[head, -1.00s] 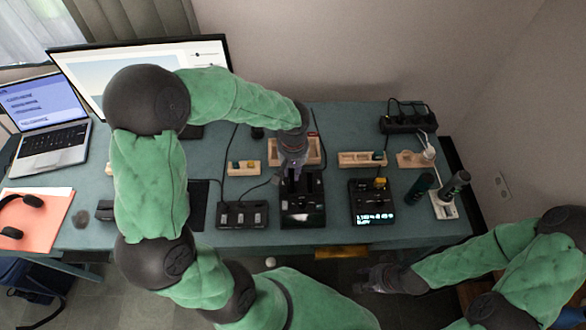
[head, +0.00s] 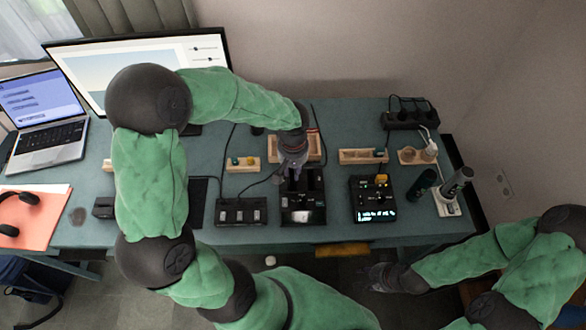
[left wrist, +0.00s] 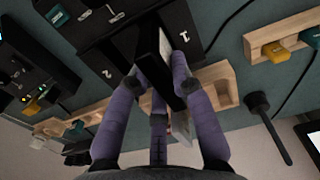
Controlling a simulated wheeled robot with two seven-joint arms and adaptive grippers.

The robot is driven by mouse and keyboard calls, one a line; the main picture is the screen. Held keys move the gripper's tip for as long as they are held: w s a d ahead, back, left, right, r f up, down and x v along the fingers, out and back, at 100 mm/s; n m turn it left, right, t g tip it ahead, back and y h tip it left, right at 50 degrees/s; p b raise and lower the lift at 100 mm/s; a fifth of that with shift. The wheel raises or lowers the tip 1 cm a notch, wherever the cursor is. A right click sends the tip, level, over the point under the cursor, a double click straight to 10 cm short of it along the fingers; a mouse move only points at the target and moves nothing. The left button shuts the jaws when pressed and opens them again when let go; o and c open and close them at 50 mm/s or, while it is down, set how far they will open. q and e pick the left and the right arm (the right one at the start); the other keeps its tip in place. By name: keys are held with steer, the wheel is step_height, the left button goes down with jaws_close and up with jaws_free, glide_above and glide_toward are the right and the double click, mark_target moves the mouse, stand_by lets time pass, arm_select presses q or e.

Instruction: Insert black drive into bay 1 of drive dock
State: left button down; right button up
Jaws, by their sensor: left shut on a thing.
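The black drive dock (head: 303,214) stands near the front of the table, and its bay numbers 1 and 2 show on its dark top (left wrist: 107,52) in the left wrist view. My left gripper (head: 292,172) points down over the back part of the dock. In the left wrist view it (left wrist: 157,82) is shut on the black drive (left wrist: 150,45), which has a pale label side. The drive is at the dock, close beside the number 1. I cannot tell how deep it sits, as the fingers hide part of it. My right gripper (head: 376,276) is beyond the table's front edge, its fingers unclear.
A black box with switches (head: 241,212) stands left of the dock, and a device with a lit display (head: 373,200) stands right. Wooden holders (head: 362,156) line the back. Dark cylinders (head: 421,185) stand at the right. A monitor and laptop (head: 45,120) are at the left.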

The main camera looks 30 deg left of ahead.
arm_select(q)
steer(key=shift+f, duration=0.3)
steer(key=c, duration=1)
jaws_free()
steer(key=shift+r, duration=0.1)
step_height(320, 180, up, 12)
steer(key=shift+f, duration=0.1)
